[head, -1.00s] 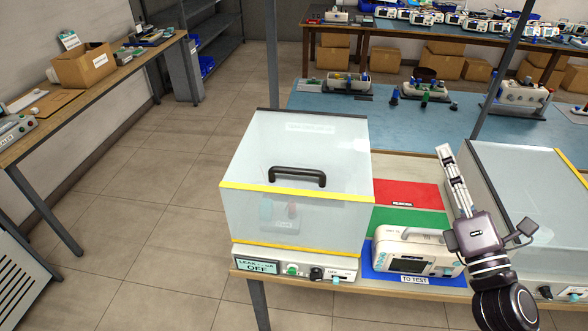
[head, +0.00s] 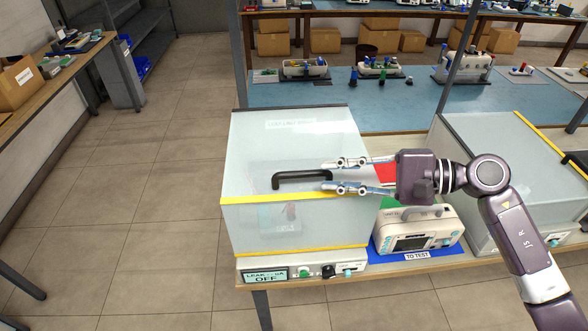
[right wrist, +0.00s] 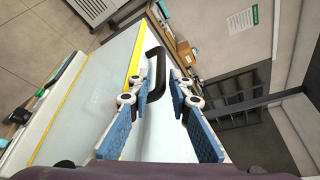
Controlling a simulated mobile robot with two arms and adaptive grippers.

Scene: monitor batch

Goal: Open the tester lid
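The left tester has a clear box lid (head: 262,150) with yellow edging, and it is down. Its black bar handle (head: 290,178) lies on the sloping top near the front yellow edge. My right gripper (head: 328,176) comes in from the right and points left, open, with one finger beyond and one in front of the handle's right end. In the right wrist view the handle (right wrist: 157,75) shows between the two blue-padded fingers (right wrist: 155,98); I cannot tell whether they touch it. My left gripper is not in view.
A white device (head: 420,228) sits on the blue "TO TEST" mat (head: 385,257), right of the tester. A second clear-lidded tester (head: 510,150) stands at the right. The floor at left is clear.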

